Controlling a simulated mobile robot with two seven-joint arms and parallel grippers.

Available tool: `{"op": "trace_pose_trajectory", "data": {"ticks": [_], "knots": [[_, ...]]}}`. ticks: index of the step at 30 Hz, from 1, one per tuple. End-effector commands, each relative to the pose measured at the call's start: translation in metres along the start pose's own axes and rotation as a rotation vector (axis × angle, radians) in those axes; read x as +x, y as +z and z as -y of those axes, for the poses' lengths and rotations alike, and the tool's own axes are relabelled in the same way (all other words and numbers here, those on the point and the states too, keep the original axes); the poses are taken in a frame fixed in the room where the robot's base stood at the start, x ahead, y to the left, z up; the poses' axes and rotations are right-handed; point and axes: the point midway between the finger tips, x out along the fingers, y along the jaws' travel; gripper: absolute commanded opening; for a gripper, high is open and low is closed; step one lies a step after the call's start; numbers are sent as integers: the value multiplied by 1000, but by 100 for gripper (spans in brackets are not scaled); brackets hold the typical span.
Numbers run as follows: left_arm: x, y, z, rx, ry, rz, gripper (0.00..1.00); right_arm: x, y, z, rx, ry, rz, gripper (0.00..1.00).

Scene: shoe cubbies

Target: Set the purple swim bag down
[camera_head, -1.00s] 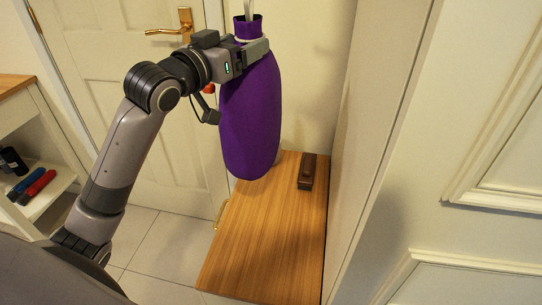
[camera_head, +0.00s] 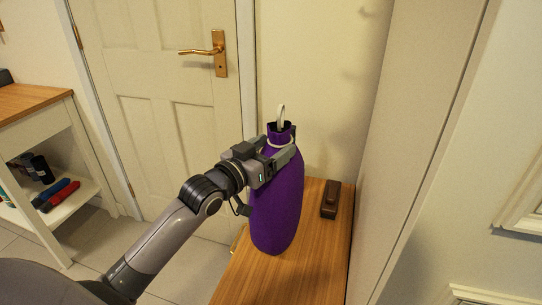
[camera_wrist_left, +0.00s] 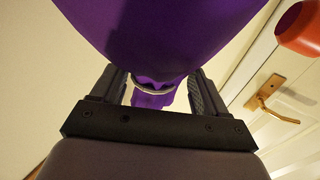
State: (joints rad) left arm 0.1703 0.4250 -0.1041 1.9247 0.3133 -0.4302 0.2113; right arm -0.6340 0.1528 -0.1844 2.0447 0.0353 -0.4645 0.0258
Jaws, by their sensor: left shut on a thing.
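The purple swim bag (camera_head: 277,208) hangs upright from my left gripper (camera_head: 280,157), which is shut on its neck just under the gathered top and pale cord loop. In the head view the bag's lower end overlaps the wooden bench top (camera_head: 318,240); I cannot tell whether it touches the wood. In the left wrist view the bag (camera_wrist_left: 150,35) fills the upper middle, with its neck between the fingers of the left gripper (camera_wrist_left: 152,92). My right gripper is not in view.
A dark brown block-shaped object (camera_head: 330,199) lies on the bench near the tall panel (camera_head: 400,150) at right. A door with a brass handle (camera_head: 205,51) stands behind. A shelf unit (camera_head: 40,110) with small items is at left. The bench's front part is clear.

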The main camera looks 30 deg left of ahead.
Motion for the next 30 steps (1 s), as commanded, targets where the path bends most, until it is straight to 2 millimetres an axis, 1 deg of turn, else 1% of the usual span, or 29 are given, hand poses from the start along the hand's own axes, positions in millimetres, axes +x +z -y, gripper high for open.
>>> {"op": "trace_pose_trajectory", "data": {"ticks": [1, 3, 11, 15, 16, 18, 24, 27, 30], "knots": [[0, 6, 0, 0, 1, -6, 0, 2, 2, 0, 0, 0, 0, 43], [0, 10, 0, 0, 1, -8, 0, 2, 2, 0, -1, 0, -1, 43], [0, 10, 0, 1, 1, -9, 0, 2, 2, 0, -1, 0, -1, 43], [0, 14, 1, 1, 1, -8, 0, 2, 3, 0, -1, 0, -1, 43], [0, 16, 1, 0, 0, -2, 81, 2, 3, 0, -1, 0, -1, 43], [0, 16, 1, 0, 0, -2, 100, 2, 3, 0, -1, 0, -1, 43], [0, 16, 1, 0, 0, -2, 100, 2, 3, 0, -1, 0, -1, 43], [0, 12, 1, 0, 0, -3, 100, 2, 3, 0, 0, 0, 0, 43], [-6, 13, 1, 0, 0, -1, 100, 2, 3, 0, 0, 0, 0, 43]]}}
